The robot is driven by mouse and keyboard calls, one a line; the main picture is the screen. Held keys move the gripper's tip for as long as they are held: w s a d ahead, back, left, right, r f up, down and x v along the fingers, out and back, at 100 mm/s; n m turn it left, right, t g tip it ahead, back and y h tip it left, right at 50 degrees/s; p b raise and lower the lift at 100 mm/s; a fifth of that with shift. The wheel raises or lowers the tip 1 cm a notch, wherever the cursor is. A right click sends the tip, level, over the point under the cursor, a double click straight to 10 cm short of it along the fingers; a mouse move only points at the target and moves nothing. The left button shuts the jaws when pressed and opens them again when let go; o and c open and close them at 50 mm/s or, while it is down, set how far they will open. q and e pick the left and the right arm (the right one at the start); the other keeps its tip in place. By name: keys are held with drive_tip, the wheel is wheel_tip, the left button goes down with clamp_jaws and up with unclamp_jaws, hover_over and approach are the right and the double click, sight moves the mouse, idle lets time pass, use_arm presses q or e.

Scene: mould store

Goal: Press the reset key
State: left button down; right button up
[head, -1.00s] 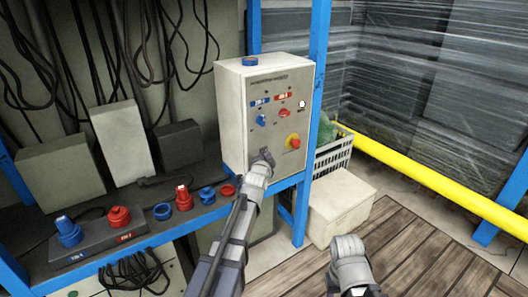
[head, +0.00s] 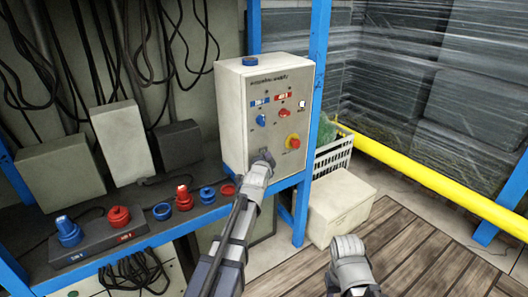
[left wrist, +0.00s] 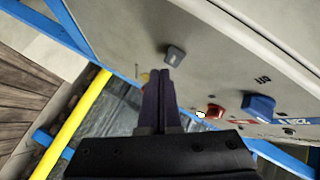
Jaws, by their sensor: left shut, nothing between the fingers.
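The pale control box (head: 265,120) stands on the shelf. Its front has a blue knob (head: 262,120), a red knob (head: 285,113), a small white button (head: 302,104) and a red stop button on yellow (head: 293,142). I cannot read which one is marked reset. My left gripper (head: 265,156) is shut and empty at the lower front of the box. In the left wrist view its fingertips (left wrist: 157,74) are just beside a dark grey knob (left wrist: 175,53); I cannot tell whether they touch. The fingers partly hide the yellow part. My right gripper (head: 350,252) is low at right, fingers unclear.
Red and blue plugs (head: 118,216) lie on the shelf at left. Grey boxes (head: 121,142) and hanging cables stand behind. A blue post (head: 317,95) rises beside the box. A crate (head: 333,160), a pale carton (head: 340,207) and a yellow rail (head: 430,178) are at right.

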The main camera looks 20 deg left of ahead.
use_arm(q)
drive_tip(key=shift+w+a, duration=0.1)
drive_tip(key=shift+a, duration=0.05)
idle(0.7)
drive_tip(key=shift+w+a, duration=0.15)
drive_tip(key=shift+a, duration=0.05)
drive_tip(key=shift+w+a, duration=0.25)
drive_tip(key=shift+a, duration=0.05)
idle(0.6)
drive_tip(key=shift+s+d, duration=0.1)
idle(0.4)
drive_tip(key=shift+s+d, duration=0.4)
drive_tip(key=shift+d, duration=0.15)
drive_tip(key=shift+s+d, duration=0.8)
drive_tip(key=shift+d, duration=0.2)
drive_tip(key=shift+s+d, duration=0.75)
drive_tip(key=shift+d, duration=0.2)
